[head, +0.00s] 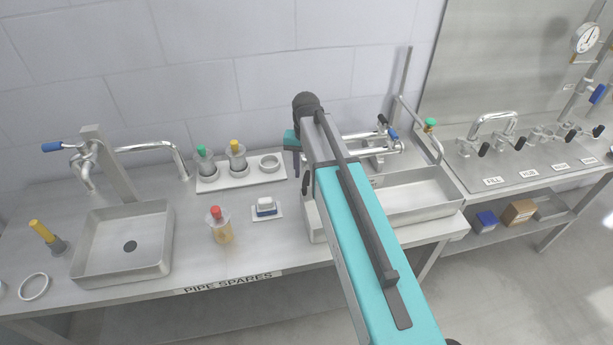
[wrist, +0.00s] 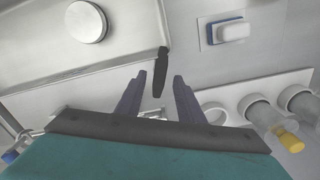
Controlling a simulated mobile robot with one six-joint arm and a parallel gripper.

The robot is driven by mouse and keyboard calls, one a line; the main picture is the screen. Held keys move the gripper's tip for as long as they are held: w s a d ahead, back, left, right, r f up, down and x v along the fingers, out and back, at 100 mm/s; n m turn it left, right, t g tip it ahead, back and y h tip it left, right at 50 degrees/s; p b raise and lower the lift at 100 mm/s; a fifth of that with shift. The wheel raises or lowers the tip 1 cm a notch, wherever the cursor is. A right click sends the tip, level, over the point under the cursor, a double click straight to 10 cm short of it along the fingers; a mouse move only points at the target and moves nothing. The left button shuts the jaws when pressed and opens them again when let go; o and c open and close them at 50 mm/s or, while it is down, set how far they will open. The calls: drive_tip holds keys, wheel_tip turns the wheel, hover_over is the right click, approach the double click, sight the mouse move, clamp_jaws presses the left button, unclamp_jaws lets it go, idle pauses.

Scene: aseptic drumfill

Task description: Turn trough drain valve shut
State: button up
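A black lever handle (wrist: 161,72) stands out by the corner of the steel trough (wrist: 60,65) in the wrist view. It looks like the trough drain valve's lever; the valve body is not clear. My gripper (wrist: 159,82) is open, its two purple fingers on either side of the lever's near end with gaps showing. I cannot tell how deep the lever lies between them. In the head view the trough (head: 425,196) is on the right, its left part hidden by my arm. My gripper (head: 297,162) is partly hidden there, pointing down at the trough's left end.
A rack (head: 240,177) with capped bottles stands behind left. A white-and-blue block on a small plate (head: 266,210) and a red-capped bottle (head: 219,226) stand left of my gripper. Taps (head: 385,140) rise behind the trough. A square sink (head: 125,245) is farther left.

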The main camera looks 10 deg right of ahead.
sight(306, 179)
drive_tip(key=shift+f+p, duration=0.55)
drive_tip(key=shift+f, duration=1.25)
clamp_jaws()
